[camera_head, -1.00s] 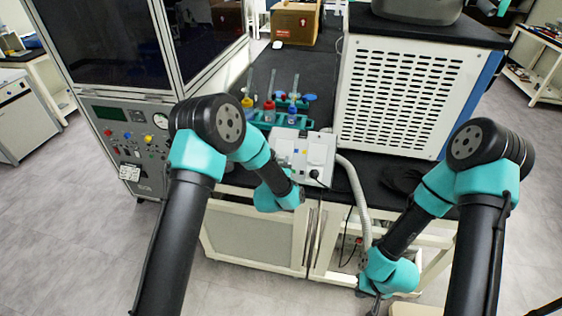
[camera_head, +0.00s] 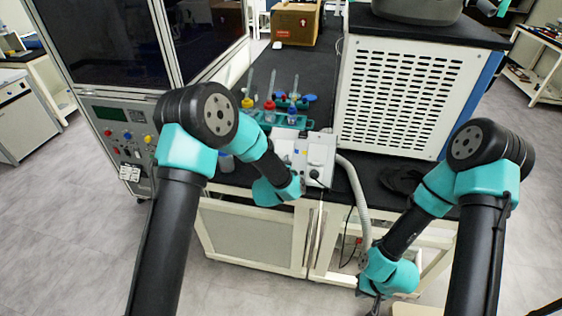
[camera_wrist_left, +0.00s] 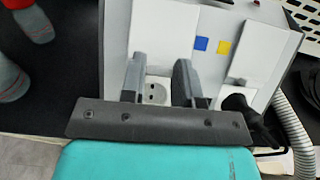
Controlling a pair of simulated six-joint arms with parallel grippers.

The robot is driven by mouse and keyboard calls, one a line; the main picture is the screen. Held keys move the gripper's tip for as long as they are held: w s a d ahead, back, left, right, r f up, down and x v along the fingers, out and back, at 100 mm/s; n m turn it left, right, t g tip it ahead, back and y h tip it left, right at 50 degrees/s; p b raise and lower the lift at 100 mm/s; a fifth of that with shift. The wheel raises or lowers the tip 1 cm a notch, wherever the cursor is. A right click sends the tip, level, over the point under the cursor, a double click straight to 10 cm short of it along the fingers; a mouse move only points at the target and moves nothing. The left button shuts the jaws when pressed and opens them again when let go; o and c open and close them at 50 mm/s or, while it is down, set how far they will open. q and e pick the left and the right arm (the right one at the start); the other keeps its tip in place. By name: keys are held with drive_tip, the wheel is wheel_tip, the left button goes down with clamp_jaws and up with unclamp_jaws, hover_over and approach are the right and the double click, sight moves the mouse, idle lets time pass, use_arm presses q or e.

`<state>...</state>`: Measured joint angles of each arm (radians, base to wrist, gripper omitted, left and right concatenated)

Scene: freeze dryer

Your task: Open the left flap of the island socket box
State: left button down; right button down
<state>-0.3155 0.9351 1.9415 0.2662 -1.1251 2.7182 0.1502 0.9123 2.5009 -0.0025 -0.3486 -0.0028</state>
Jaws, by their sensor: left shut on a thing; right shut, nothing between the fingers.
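The island socket box (camera_head: 320,148) is a white box at the front edge of the black bench; it also shows in the left wrist view (camera_wrist_left: 265,45). My left gripper (camera_wrist_left: 160,65) has its fingers on either side of the white left flap (camera_wrist_left: 165,40) and is shut on it. A round socket (camera_wrist_left: 157,93) shows uncovered between the fingers, below the flap. In the head view my left gripper (camera_head: 298,183) is at the box's front and its wrist hides part of it. My right gripper (camera_head: 375,297) hangs low at the bottom right, shut and empty.
A black plug (camera_wrist_left: 240,108) sits in the box's right socket. A grey hose (camera_head: 357,195) runs down beside the box. A teal rack (camera_head: 285,119) with coloured-capped pieces stands behind it, and a white vented machine (camera_head: 400,95) stands to its right.

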sight(283, 152)
use_arm(q)
drive_tip(key=shift+s+r+g, duration=0.25)
drive_tip(key=shift+r+g, duration=0.7)
drive_tip(key=shift+g, duration=0.25)
drive_tip(key=shift+r+g+y, duration=0.3)
drive_tip(key=shift+r+g, duration=0.5)
drive_tip(key=shift+g, duration=0.4)
drive_tip(key=shift+s+r+g, duration=0.1)
drive_tip(key=shift+r+g, duration=0.05)
drive_tip(key=shift+g, duration=0.15)
drive_tip(key=c, duration=0.8)
unclamp_jaws()
drive_tip(key=shift+c, duration=0.2)
drive_tip(key=v, duration=1.7)
drive_tip(key=shift+s, duration=0.25)
